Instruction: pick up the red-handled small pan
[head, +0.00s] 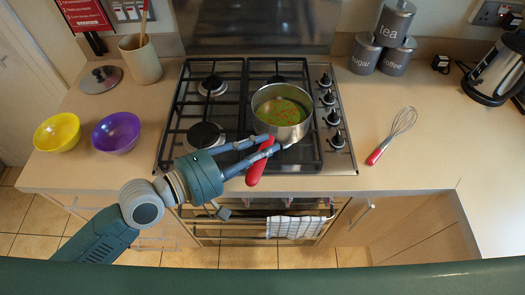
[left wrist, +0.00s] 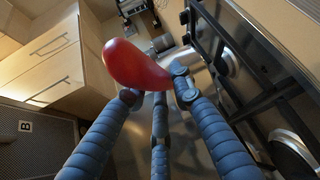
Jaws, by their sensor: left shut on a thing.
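The small pan (head: 282,119) is steel with a red handle (head: 257,168) and has green and red contents. It is over the front right part of the hob, its handle pointing to the front edge. I cannot tell whether it touches the grate. My left gripper (head: 274,145) reaches in from the left and is shut on the red handle. My right gripper is not in view.
The gas hob (head: 230,137) has knobs along its right side. A whisk (head: 391,136) lies to the right. A yellow bowl (head: 57,132), a purple bowl (head: 116,132) and a utensil pot (head: 141,60) stand left. Canisters (head: 383,45) and a kettle (head: 497,70) are at the back right.

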